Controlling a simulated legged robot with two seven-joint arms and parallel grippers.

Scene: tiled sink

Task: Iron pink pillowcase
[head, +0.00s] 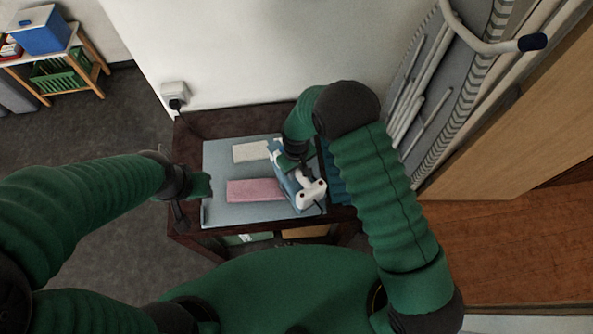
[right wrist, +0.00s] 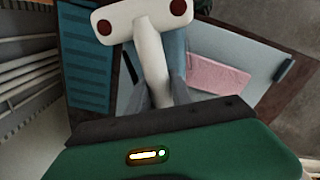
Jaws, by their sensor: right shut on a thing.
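The pink pillowcase (head: 255,190) lies flat on a light blue-grey ironing mat (head: 218,158); it also shows in the right wrist view (right wrist: 217,76). The iron (head: 297,186), blue and white, is at the pillowcase's right end. My right gripper (head: 292,165) is shut on the iron; in the right wrist view the iron's white handle (right wrist: 150,55) rises from between my fingers. Whether the iron's sole touches the cloth is hidden. My left gripper (head: 188,205) is at the mat's left edge, clear of the pillowcase; its jaw opening cannot be made out.
A white folded cloth (head: 250,152) lies at the back of the mat. The dark table (head: 190,135) stands against a white wall with a plugged socket (head: 175,95). A dark blue item (right wrist: 90,75) is at the table's right side. A drying rack (head: 420,85) leans at the right.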

